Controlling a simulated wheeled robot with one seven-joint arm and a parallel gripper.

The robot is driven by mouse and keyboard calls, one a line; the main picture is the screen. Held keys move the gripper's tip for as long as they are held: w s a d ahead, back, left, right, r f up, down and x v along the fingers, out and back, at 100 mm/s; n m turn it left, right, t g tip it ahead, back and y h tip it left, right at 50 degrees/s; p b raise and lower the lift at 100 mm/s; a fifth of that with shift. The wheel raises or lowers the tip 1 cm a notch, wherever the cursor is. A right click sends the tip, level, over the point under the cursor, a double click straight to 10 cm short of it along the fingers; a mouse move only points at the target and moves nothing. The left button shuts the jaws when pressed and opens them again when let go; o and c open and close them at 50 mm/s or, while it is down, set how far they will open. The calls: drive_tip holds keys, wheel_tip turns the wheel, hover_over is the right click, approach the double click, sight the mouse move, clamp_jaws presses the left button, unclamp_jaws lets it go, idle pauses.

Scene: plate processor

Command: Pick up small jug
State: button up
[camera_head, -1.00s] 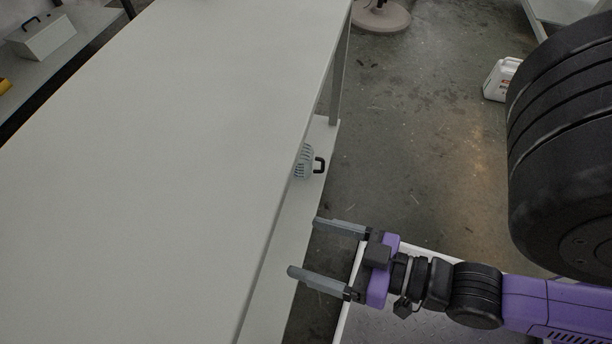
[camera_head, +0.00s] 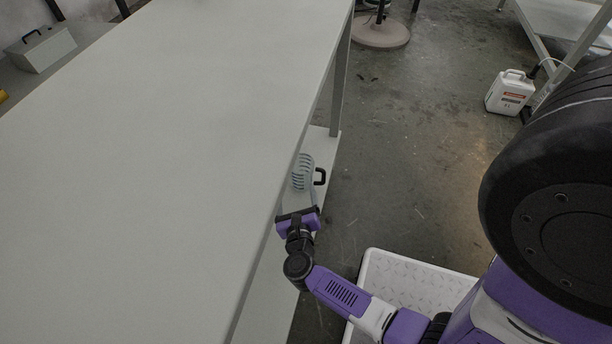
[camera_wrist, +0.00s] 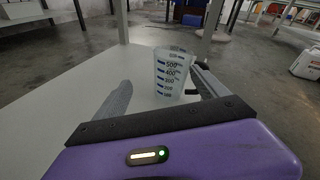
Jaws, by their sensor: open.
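The small jug is a clear measuring jug with blue markings and a black handle. In the head view the jug (camera_head: 303,172) stands on the lower shelf, partly hidden under the table edge, its handle toward the right. In the wrist view the jug (camera_wrist: 172,76) stands upright just ahead, between the lines of the two fingers and nearer the right one. My gripper (camera_wrist: 160,92) is open and empty, with its fingers pointing at the jug. In the head view my gripper (camera_head: 297,208) is close in front of the jug, with its fingers mostly hidden.
The large grey tabletop (camera_head: 150,170) overhangs the lower shelf (camera_head: 318,150). A table leg (camera_wrist: 212,22) rises behind the jug. A white canister (camera_head: 509,93) stands on the floor at the right.

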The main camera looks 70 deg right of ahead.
sight(301, 180)
drive_tip(key=d+f+m+g, duration=0.1)
drive_tip(key=d, duration=0.1)
drive_tip(key=d+f+m, duration=0.1)
drive_tip(key=d+m, duration=0.1)
drive_tip(key=w+d+f+m+g+b, duration=0.1)
drive_tip(key=d+m, duration=0.1)
drive_tip(key=d, duration=0.1)
drive_tip(key=shift+f+g, duration=0.3)
drive_tip(key=shift+f, duration=0.05)
drive_tip(key=b+x, duration=0.2)
drive_tip(key=x, duration=0.3)
drive_tip(key=shift+r, duration=0.1)
drive_tip(key=c, duration=1.1)
drive_tip(key=shift+r, duration=0.15)
